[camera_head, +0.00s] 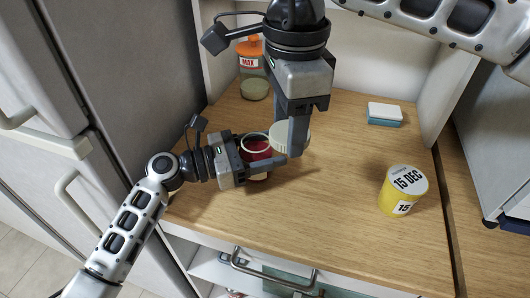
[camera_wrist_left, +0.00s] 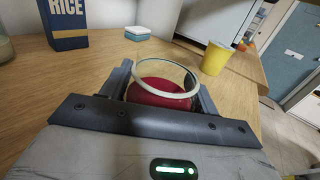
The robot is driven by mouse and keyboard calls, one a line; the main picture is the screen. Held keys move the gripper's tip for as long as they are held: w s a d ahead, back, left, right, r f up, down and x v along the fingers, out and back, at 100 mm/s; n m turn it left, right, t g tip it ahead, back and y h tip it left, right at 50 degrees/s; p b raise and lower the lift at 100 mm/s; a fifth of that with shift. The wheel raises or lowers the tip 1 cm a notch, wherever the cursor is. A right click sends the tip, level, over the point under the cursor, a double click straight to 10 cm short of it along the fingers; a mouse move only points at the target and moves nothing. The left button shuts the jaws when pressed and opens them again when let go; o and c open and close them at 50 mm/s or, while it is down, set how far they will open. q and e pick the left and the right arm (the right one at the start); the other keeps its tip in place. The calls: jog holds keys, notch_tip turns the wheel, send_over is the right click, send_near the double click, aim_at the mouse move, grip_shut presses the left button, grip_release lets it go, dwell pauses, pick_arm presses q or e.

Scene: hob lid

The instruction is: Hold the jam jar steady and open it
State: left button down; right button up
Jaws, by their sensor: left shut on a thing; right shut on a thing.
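The jam jar (camera_head: 257,146) stands on the wooden counter, glass with red jam inside. Its round mouth is uncovered, and the bare rim also shows in the left wrist view, with the red jam (camera_wrist_left: 160,94) below it. My left gripper (camera_head: 258,160) is shut around the jar, one finger on each side. My right gripper (camera_head: 291,137) comes down from above and is shut on the cream lid (camera_head: 283,131). The lid is off the jar's mouth, to its right in the head view. Part of the lid is hidden by the finger.
An orange-topped bottle (camera_head: 250,55) and a container with a pale lid (camera_head: 255,89) stand at the back left. A rice box (camera_wrist_left: 65,22) shows in the wrist view. The front-middle counter is clear.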

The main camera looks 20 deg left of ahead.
pick_arm(q)
jog(key=shift+r, duration=0.1)
jog(key=c, duration=0.6)
grip_release()
jog(key=shift+f, duration=0.2)
jog(key=shift+o, duration=1)
jog(key=shift+r, duration=0.1)
